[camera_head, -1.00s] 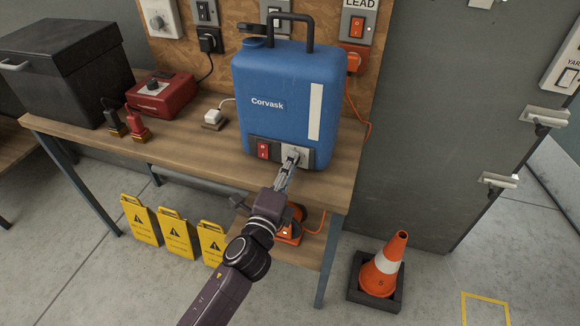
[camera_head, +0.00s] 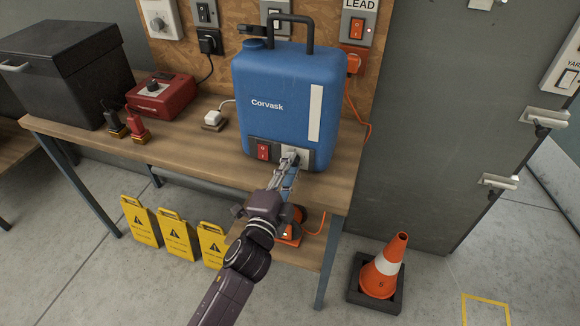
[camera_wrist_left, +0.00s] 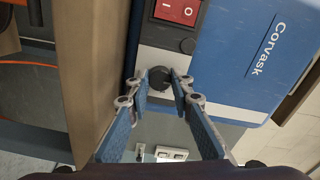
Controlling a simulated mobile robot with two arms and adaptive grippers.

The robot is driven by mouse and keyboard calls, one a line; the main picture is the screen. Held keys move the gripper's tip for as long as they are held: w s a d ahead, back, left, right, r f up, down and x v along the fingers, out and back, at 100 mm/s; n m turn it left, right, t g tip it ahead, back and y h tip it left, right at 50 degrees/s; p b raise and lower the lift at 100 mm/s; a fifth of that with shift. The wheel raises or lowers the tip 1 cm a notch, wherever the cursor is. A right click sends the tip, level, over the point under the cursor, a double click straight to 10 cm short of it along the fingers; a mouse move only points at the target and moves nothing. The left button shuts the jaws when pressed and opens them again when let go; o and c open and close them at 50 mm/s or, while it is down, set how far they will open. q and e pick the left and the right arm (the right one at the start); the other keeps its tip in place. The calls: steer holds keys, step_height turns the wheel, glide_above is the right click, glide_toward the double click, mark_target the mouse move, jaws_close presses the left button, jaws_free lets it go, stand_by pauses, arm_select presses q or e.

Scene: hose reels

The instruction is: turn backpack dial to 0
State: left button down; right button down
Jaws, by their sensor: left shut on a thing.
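The blue Corvask backpack tank (camera_head: 275,85) stands upright on the workbench, with a black handle on top. Low on its front is a grey panel with a red rocker switch (camera_head: 263,151), also seen in the left wrist view (camera_wrist_left: 176,11). The black round dial (camera_wrist_left: 158,79) is on this panel, right of the switch in the head view, where the gripper mostly hides it. My left gripper (camera_head: 291,159) is at the panel, its fingers shut on the dial from both sides. The dial's marks and setting cannot be read. My right gripper is out of view.
Yellow signs (camera_head: 177,235) and an orange cone (camera_head: 384,265) stand on the floor.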

arm_select(q)
steer(key=c, duration=1.7)
jaws_free()
steer(key=v, duration=1.2)
